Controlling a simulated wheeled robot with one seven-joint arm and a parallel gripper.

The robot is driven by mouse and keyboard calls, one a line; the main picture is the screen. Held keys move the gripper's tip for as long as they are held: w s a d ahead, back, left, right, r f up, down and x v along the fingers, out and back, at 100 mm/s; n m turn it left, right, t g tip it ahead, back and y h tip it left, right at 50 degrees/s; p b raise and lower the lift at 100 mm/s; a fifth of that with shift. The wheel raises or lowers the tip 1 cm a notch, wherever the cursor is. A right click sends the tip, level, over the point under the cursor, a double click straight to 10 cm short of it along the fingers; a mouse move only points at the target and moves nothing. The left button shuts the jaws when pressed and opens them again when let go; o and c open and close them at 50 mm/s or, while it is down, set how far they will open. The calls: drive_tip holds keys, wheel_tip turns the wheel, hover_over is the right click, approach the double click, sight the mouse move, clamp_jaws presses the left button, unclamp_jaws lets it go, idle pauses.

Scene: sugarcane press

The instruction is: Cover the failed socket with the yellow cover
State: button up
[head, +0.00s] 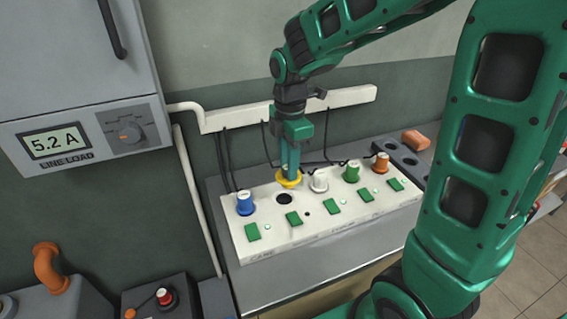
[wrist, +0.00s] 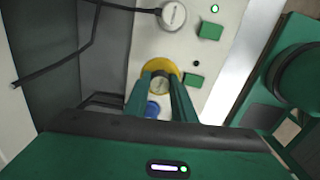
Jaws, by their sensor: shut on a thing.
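My gripper (head: 290,172) is shut on the yellow cover (head: 289,181) and holds it over the white socket panel (head: 262,248). The open dark socket (head: 285,199) shows just below and in front of the cover in the head view, between the blue and white plugs. The cover looks apart from the socket there, though the exact gap is hard to judge. In the wrist view the yellow cover (wrist: 174,69) sits between my fingertips (wrist: 160,84), and it hides the socket. A dark indicator (head: 307,213) sits beside the green switch (head: 293,218) in front of that socket.
A blue plug (head: 245,204) stands left of the socket; white (head: 319,181), green (head: 351,172) and orange (head: 381,163) plugs stand to the right. Black cables run behind them. A white trunking (head: 345,96) is on the wall. The meter (head: 55,141) reads 5.2 A.

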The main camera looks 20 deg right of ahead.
sight(285, 168)
drive_tip(key=shift+a, duration=0.5)
drive_tip(key=shift+a+f, duration=0.1)
drive_tip(key=shift+f, duration=0.05)
drive_tip(key=shift+f, duration=2.8)
drive_tip(key=shift+f, duration=0.55)
drive_tip(key=o, duration=0.7)
drive_tip(key=shift+o, duration=0.2)
drive_tip(key=shift+r, duration=0.1)
drive_tip(key=shift+r, duration=5.4)
